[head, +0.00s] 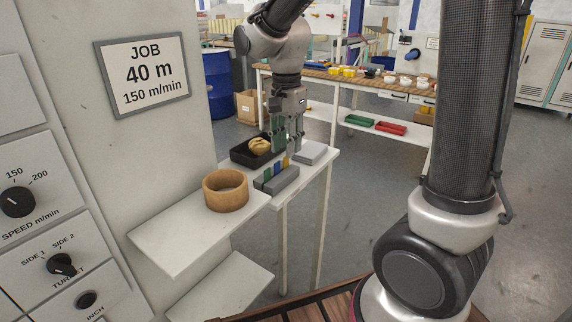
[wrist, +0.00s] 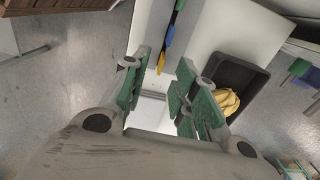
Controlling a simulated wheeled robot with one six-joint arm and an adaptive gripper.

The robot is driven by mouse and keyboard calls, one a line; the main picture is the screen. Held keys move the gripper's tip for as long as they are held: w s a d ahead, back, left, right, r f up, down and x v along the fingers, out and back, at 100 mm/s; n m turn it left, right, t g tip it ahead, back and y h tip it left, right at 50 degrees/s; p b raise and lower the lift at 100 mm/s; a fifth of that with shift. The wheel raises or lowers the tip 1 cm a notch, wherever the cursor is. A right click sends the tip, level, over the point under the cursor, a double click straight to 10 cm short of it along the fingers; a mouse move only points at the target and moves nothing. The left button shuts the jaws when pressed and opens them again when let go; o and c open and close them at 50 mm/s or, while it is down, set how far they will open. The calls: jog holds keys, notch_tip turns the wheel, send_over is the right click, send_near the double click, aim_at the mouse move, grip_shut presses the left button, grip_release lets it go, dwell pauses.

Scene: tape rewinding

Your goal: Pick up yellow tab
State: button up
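The yellow tab (head: 285,162) stands at the far end of a row with a blue tab (head: 277,168) and a green tab (head: 267,174) in a grey holder (head: 283,183) on the white side table. My gripper (head: 288,147) points down at the yellow end of the row. In the wrist view the yellow tab (wrist: 162,61) shows between the tips of my green-padded fingers, with gaps on both sides. My gripper (wrist: 164,56) is open and empty. I cannot tell how far its tips are above the tab.
A black tray (head: 240,157) with a crumpled yellowish thing (head: 259,145) stands left of my gripper. A pale grey block (head: 313,152) is to its right. A brown tape roll (head: 225,190) sits on the nearer white shelf (head: 165,235).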

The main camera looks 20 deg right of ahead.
aim_at(286, 164)
notch_tip(286, 164, down, 4)
jog(key=shift+f, duration=0.2)
grip_shut()
